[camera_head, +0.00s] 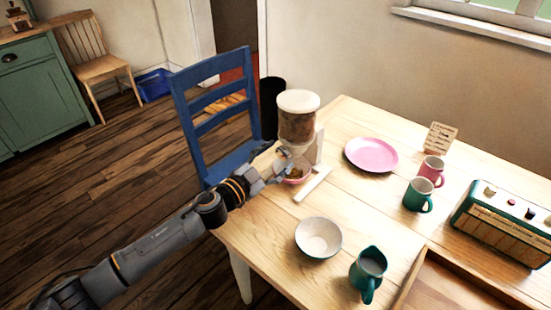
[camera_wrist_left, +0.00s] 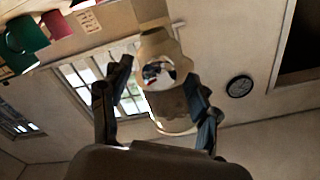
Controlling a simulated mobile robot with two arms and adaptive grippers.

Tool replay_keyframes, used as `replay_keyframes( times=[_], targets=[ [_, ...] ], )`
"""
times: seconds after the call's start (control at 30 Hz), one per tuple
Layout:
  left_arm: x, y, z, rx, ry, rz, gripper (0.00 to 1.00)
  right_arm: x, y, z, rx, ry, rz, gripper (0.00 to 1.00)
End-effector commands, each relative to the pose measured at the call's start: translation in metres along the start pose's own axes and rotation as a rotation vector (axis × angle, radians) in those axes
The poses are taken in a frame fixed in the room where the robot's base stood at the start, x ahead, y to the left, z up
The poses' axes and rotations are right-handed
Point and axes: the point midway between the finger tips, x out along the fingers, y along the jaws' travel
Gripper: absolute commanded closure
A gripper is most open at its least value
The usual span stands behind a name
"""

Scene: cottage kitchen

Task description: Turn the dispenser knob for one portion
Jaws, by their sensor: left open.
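The dispenser (camera_head: 297,122) stands upright near the left edge of the wooden table. It has a cream lid, a clear hopper with brown contents and a pale base. A pink bowl (camera_head: 300,180) with some brownish food sits under its outlet. My left gripper (camera_head: 280,163) is at the dispenser's lower front, just above the bowl. In the left wrist view my left gripper (camera_wrist_left: 158,74) is open, its two fingers on either side of the pale dispenser part (camera_wrist_left: 172,112) with a round shiny face, likely the knob. I cannot tell whether the fingers touch it. My right gripper is not in view.
A white bowl (camera_head: 318,238), a green jug (camera_head: 368,272), a pink plate (camera_head: 371,154), green and pink mugs (camera_head: 418,195) and a green box-like appliance (camera_head: 504,226) are on the table (camera_head: 250,236). A blue chair (camera_head: 216,118) stands behind my left arm.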

Motion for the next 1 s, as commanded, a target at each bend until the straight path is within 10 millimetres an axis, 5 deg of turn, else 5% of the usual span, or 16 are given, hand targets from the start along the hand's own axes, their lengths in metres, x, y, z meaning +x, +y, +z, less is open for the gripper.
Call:
replay_keyframes(
  times=[0.23,0.7,1.0],
  targets=[
    [-0.018,0.001,0.002,-0.002,-0.003,0.001,0.39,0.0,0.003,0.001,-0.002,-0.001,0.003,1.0],
    [-0.108,0.001,0.001,-0.003,-0.002,0.001,0.39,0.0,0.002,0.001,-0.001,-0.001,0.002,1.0],
    [-0.12,0.0,0.0,0.0,0.0,0.0,0.39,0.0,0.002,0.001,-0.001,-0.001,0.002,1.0]
  ],
)
